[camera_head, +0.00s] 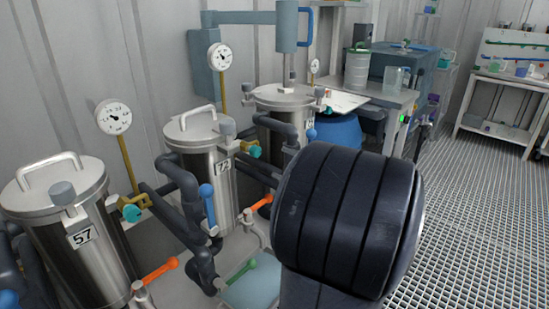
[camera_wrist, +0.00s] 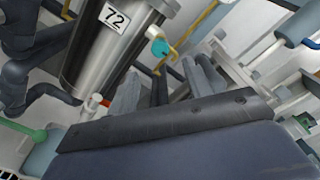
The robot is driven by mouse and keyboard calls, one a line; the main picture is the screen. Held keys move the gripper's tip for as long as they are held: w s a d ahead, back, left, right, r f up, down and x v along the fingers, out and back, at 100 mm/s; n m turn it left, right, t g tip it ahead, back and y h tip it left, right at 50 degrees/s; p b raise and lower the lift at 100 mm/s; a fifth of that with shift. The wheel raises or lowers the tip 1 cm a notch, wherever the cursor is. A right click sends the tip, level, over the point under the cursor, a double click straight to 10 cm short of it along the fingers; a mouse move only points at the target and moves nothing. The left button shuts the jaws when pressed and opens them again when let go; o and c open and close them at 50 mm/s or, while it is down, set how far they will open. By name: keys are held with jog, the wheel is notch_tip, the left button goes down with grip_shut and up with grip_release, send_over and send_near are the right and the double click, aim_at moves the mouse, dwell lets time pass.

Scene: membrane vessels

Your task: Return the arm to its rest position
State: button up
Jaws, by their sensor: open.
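My arm's dark rounded link (camera_head: 345,220) fills the lower middle of the head view and hides my gripper there. In the wrist view my gripper (camera_wrist: 165,88) shows as grey fingers beyond a dark bar. It is open, and I see nothing held between the fingers. The steel vessel marked 72 (camera_wrist: 105,55) stands close beyond the fingers at upper left, tilted in this view. In the head view vessel 72 (camera_head: 207,180) stands left of my arm. Whether the fingers touch anything cannot be told.
Vessel 57 (camera_head: 85,250) stands at left, and a third vessel (camera_head: 285,98) behind. Pipes, a blue handle (camera_head: 207,205), orange handles (camera_head: 160,270) and a green handle (camera_head: 240,272) crowd the space left of my arm. A blue barrel (camera_head: 340,133) stands behind it. Open grated floor (camera_head: 470,210) lies right.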

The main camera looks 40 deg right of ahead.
aim_at(258, 153)
jog(key=shift+s, duration=0.5)
jog(key=w, duration=0.3)
jog(key=w+b, duration=0.1)
jog(key=w, duration=0.3)
jog(key=w+a, duration=0.1)
jog(key=w, duration=0.2)
jog(key=shift+w+b, duration=0.35)
jog(key=shift+w, duration=0.05)
jog(key=shift+d, duration=0.1)
